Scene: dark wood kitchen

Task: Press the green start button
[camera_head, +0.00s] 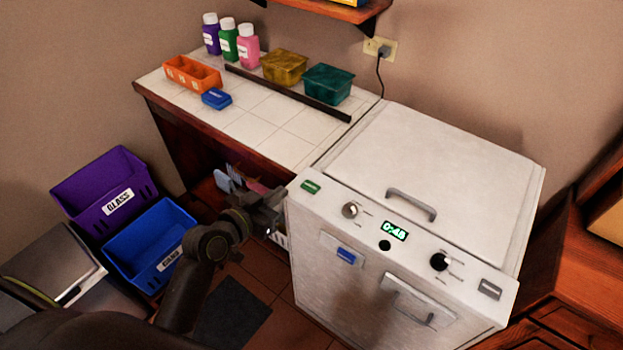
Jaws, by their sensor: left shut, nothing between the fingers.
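The white washer-like machine (352,290) stands right of centre, with a sloped control panel along its front. A green rectangular button (310,187) sits at the panel's left end. A lit display (395,231) reads about 0:45, with a small dark round spot (385,245) below it. My left gripper (276,200) is shut and empty, just left of the machine's front left corner. In the picture it is a little below and left of the green button, apart from it. My right gripper is not in view.
The panel also has a silver knob (350,210), a black knob (439,262) and a grey rectangular button (489,289). The lid (440,170) is shut. Behind left is a tiled counter (262,132) with bottles and boxes. Purple (85,190) and blue (130,236) bins stand at left.

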